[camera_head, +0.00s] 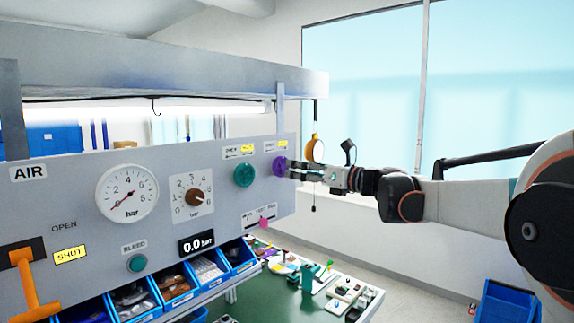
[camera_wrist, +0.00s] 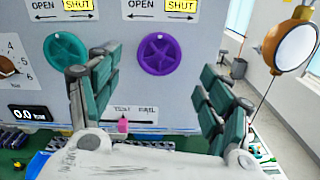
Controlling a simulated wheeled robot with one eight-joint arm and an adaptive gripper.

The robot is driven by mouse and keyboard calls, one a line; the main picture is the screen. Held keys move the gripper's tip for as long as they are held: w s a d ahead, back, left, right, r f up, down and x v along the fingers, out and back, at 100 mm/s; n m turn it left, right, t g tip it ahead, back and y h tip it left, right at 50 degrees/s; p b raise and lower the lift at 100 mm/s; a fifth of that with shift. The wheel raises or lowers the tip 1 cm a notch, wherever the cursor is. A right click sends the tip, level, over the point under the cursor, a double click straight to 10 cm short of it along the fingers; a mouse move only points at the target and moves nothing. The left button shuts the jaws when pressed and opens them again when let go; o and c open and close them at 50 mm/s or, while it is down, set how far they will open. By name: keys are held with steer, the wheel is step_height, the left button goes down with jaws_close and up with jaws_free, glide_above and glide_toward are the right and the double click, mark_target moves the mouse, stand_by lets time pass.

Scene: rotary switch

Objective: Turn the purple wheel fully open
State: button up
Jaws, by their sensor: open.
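The purple wheel (camera_head: 280,166) is mounted near the right end of the grey panel. In the wrist view the purple wheel (camera_wrist: 159,54) lies ahead, seen between my two fingers, with several openings in its face. Above it a plate reads OPEN and SHUT with a double arrow, and the yellow SHUT label (camera_wrist: 183,5) is lit. My gripper (camera_head: 291,170) reaches in from the right, close to the purple wheel. In the wrist view my gripper (camera_wrist: 160,88) is open, with its green-padded fingers apart and nothing between them. Whether a fingertip touches the wheel cannot be told.
A green wheel (camera_head: 243,175) sits just left of the purple one. A pink toggle (camera_wrist: 123,125) is below them. A yellow-rimmed round mirror (camera_wrist: 295,44) hangs at the right. Blue bins (camera_head: 209,269) line the panel's lower edge above a cluttered green bench (camera_head: 291,304).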

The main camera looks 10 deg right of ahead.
mark_target(283, 166)
steer(key=p+x, duration=0.1)
steer(key=x, duration=0.5)
steer(key=shift+s, duration=0.1)
steer(key=c, duration=1)
